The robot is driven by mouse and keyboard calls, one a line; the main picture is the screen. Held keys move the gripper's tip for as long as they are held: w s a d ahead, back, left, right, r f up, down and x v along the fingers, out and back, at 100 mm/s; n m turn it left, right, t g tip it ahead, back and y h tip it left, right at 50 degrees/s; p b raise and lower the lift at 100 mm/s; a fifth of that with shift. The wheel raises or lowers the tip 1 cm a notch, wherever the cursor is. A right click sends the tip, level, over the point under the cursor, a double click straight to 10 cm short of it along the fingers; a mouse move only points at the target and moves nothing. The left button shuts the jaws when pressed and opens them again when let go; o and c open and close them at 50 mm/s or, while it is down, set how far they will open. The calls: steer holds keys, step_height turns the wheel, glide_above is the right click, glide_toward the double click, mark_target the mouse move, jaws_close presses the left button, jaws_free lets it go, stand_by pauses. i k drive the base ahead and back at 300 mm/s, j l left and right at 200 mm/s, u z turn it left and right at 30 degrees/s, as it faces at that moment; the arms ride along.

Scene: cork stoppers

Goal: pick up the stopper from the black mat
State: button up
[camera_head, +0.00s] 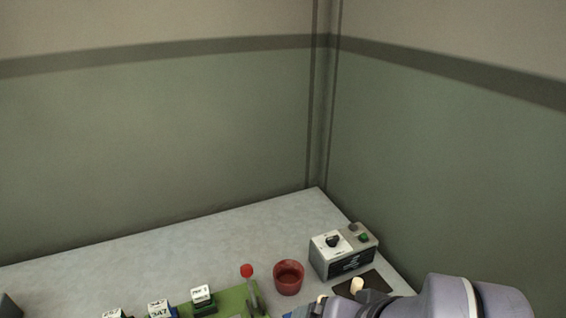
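The black mat (375,281) lies on the table in front of the grey box, at the lower right of the head view. A pale stopper (357,284) shows at its left part and looks upright. My arm covers the front of the mat and the bottom right of the picture. The fingers of my gripper do not show, so I cannot see what they hold or how near they are to the stopper.
A grey control box (343,253) stands behind the mat. A red cup (289,279) stands left of it. A red-topped item (247,271) and small labelled blocks (203,294) stand at or near a green mat (235,299). Another pale piece (321,299) shows beside my arm. The back-left table is clear.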

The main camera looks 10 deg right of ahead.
mark_target(357, 283)
steer(key=z, duration=0.45)
steer(key=i+l+u, duration=0.15)
steer(key=u, duration=0.35)
steer(key=i+l+u, duration=0.1)
steer(key=l+u, duration=0.15)
steer(key=u, duration=0.25)
steer(key=i+l+u, duration=0.1)
steer(key=l+u, duration=0.15)
steer(key=u, duration=0.25)
